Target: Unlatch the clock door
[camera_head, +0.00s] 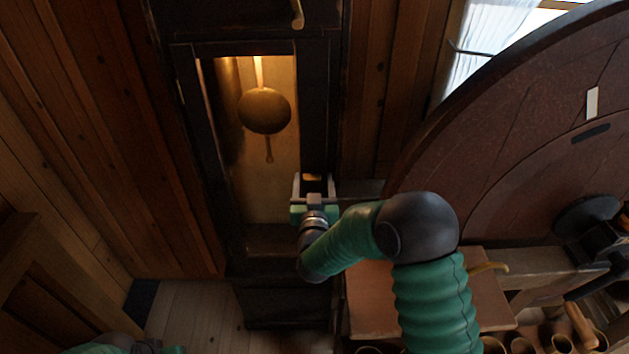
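The clock is a tall dark case (315,100) against the wood wall. Its narrow door has a glazed opening (280,190), with a lit brass pendulum (264,111) behind it. The door looks shut. My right gripper (314,180) is at the lower right edge of the door. Its two pale fingers are spread apart, one to each side of a small brass piece (313,177) that looks like the latch. I cannot tell whether they touch it. Only a bit of my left arm shows at the bottom left edge; its gripper fingers are out of view.
A brass handle (297,14) is on the case above the door. A large round wooden wheel (520,130) fills the right side. A wooden bench (490,290) stands right of the clock, with several pots or spools (560,344) below. The floor (185,315) left of the clock is clear.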

